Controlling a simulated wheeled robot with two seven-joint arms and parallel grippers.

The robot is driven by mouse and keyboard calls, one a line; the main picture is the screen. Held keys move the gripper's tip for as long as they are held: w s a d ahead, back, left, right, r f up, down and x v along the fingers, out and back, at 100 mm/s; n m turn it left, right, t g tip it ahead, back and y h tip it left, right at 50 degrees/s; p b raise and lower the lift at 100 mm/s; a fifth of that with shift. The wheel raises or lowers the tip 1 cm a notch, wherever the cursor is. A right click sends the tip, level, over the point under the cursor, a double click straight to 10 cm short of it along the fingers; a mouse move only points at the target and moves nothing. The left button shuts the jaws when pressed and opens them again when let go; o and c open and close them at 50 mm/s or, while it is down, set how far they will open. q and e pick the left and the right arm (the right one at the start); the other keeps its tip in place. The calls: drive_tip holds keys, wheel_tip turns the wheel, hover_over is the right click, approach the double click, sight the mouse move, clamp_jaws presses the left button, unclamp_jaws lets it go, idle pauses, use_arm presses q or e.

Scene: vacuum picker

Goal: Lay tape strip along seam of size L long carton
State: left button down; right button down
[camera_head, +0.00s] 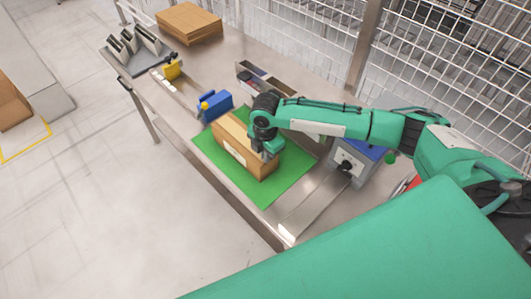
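A long brown carton (238,160) lies on the green mat (284,187) on the metal table. A white label shows on its near long side. My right arm reaches in from the right, and my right gripper (268,154) points down at the right end of the carton's top. It looks very close to the carton; I cannot tell whether it touches. Its fingertips are too small to show whether they are open or hold a tape strip. A blue tape dispenser-like device (216,105) with a yellow knob stands just behind the mat. My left gripper is out of view.
Flat brown cardboard (189,22) lies at the table's far end, near a grey rack (138,50) with upright slots. A yellow item (172,69), an open divided bin (262,76) and a grey-blue machine (354,161) stand on the table. Wire fencing (450,60) runs behind.

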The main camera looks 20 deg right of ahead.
drive_tip(key=shift+f, duration=0.15)
idle(0.6)
drive_tip(key=c, duration=1.6)
unclamp_jaws()
drive_tip(key=shift+o, duration=0.2)
drive_tip(key=o, duration=0.7)
